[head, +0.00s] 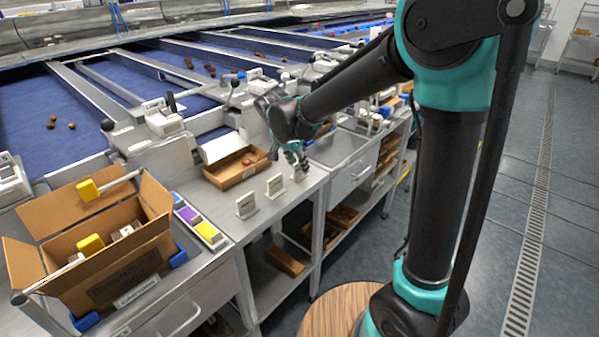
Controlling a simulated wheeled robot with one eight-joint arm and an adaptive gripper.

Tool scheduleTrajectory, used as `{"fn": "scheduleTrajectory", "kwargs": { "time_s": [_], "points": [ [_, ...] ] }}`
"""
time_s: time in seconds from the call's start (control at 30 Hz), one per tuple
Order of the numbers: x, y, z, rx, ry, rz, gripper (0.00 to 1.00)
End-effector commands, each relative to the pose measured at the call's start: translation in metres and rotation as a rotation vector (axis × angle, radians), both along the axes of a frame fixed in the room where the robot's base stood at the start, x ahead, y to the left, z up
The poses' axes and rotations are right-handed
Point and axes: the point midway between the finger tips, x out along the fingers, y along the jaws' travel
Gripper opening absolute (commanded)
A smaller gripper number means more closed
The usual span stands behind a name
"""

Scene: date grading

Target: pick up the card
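Three small white cards stand upright in a row on the steel bench: a near one (246,206), a middle one (275,187) and a far one (299,173). Each carries dark print too small to read. The frame does not tell which of them is the task's card. My gripper (296,159) points down at the far card, close above or at its top edge. I cannot tell whether it touches the card. The fingers are small and partly merged with the background, so their opening is unclear. The near and middle cards are clear of the gripper.
An open carton (100,265) with yellow-headed tools fills the bench's left end. A strip of coloured blocks (200,226) lies beside it. Blue conveyor lanes (60,95) run behind the bench. Open floor (520,200) lies right.

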Motion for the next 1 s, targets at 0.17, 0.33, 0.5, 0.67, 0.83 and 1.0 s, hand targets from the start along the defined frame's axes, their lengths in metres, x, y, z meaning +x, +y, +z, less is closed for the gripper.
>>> {"fn": "scheduleTrajectory", "kwargs": {
  "time_s": [0.17, 0.33, 0.5, 0.67, 0.83, 1.0],
  "points": [
    [0.0042, -0.0030, -0.0121, 0.000, 0.000, 0.000, 0.32],
    [0.0041, -0.0031, -0.0125, 0.000, 0.000, 0.001, 0.32],
    [0.0042, -0.0031, -0.0122, 0.000, 0.000, 0.001, 0.16],
    [0.0041, -0.0031, -0.0122, 0.000, 0.000, 0.000, 0.00],
    [0.0041, -0.0031, -0.0121, 0.000, 0.000, 0.000, 0.00],
    [0.0042, -0.0030, -0.0113, 0.000, 0.000, 0.000, 0.00]
  ]
}}
